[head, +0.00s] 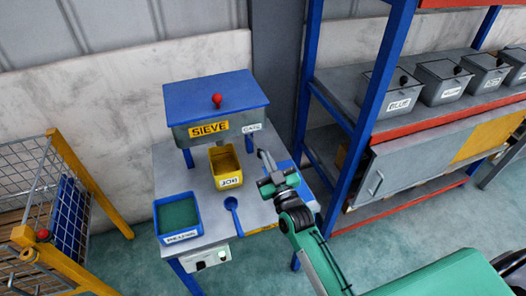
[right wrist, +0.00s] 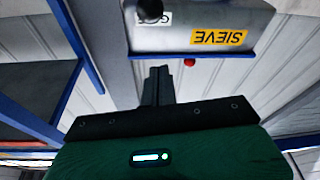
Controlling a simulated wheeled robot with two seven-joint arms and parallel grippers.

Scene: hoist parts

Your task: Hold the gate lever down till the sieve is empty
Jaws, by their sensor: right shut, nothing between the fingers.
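The grey sieve box (head: 185,136) with a blue lid and red knob stands on blue legs over the table. A GATE label (head: 251,128) is at the right of its front. In the right wrist view the sieve (right wrist: 285,25) appears upside down, with a dark round knob (right wrist: 150,10), probably the gate lever's, at the top edge. I cannot make out the lever in the head view. My right gripper (head: 262,154) is shut and empty, just in front of the label; its fingers (right wrist: 158,72) look apart from the knob. The sieve's contents are hidden. My left gripper is out of view.
A yellow JOB bin (head: 225,167) sits under the sieve. A blue tray of green material (head: 178,214) and a blue scoop (head: 232,205) lie on the table. A wire cage (head: 40,195) stands left; a shelf rack with grey bins (head: 394,92) stands right.

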